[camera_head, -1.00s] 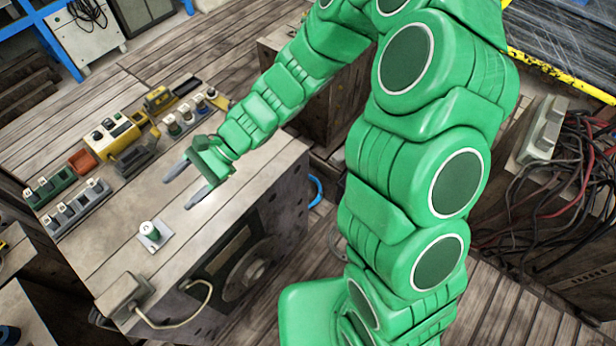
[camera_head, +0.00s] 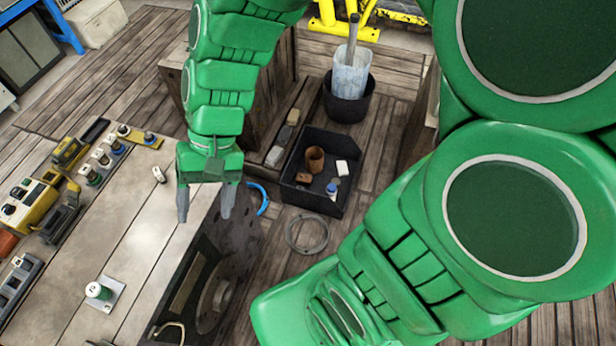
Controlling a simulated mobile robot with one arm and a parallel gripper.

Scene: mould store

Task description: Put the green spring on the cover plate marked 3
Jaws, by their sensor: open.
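Similar small pieces with white tops (camera_head: 93,177), one greenish and some blue, stand in a row at the back left of the bench. My gripper (camera_head: 205,206) points down with its fingers apart and empty, over the bench's right edge, right of and beyond the plate.
A small white-topped piece (camera_head: 159,174) is left of my gripper. A yellow device (camera_head: 32,199) and grey holders (camera_head: 17,285) line the bench's left. On the floor are a black tray (camera_head: 298,206) with small items and a black bucket (camera_head: 347,108). The bench middle is clear.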

